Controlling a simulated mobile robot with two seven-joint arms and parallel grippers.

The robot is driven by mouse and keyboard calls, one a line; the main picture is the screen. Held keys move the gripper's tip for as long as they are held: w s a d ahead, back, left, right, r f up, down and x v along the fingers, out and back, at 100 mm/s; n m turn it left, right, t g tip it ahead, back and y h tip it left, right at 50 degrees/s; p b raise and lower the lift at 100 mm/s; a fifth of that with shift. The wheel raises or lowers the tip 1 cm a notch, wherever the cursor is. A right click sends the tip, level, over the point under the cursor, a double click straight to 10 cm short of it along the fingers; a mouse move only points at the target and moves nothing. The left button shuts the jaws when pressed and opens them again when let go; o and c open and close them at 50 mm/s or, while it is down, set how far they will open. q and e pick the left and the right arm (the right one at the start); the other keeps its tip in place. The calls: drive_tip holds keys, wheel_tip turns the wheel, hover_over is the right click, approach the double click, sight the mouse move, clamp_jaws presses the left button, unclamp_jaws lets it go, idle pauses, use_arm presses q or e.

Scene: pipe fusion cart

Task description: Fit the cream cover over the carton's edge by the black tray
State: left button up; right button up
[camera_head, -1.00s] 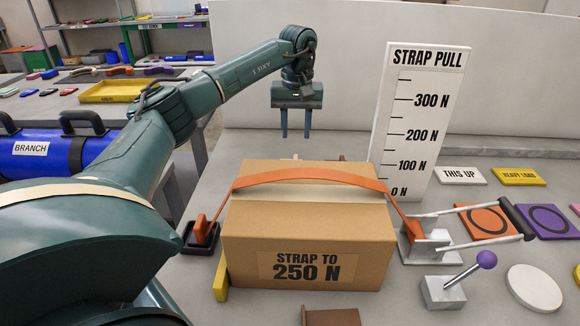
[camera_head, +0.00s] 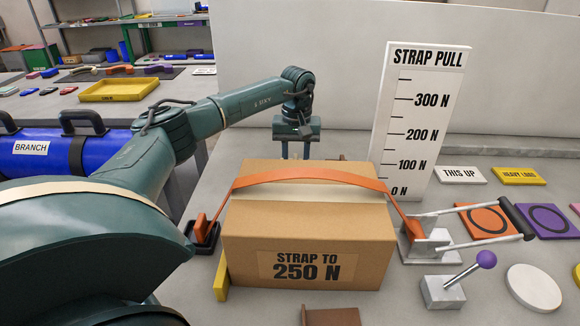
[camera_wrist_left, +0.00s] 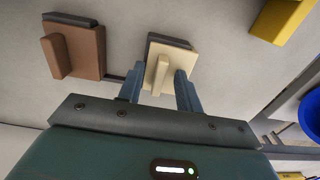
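The cream cover (camera_wrist_left: 170,66) lies on the table in the left wrist view, with a raised rib and a dark edge strip. My left gripper (camera_wrist_left: 158,88) is open, its fingers on either side of the rib; I cannot tell whether they touch it. In the head view this gripper (camera_head: 296,156) is low behind the carton (camera_head: 240,240), which hides its fingertips and the cover. The carton reads "STRAP TO 250 N". The black tray (camera_head: 213,247) stands at its left side, holding an end of the orange strap (camera_head: 300,175). My right gripper is out of view.
A brown cover (camera_wrist_left: 85,45) lies left of the cream one, and a yellow piece (camera_wrist_left: 280,18) to the right. Another yellow piece (camera_head: 221,280) stands at the carton's left front corner. A ratchet (camera_head: 430,243) is right of the carton. The STRAP PULL board (camera_head: 418,125) stands behind.

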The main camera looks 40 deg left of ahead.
use_arm(q)
clamp_jaws()
idle(0.3)
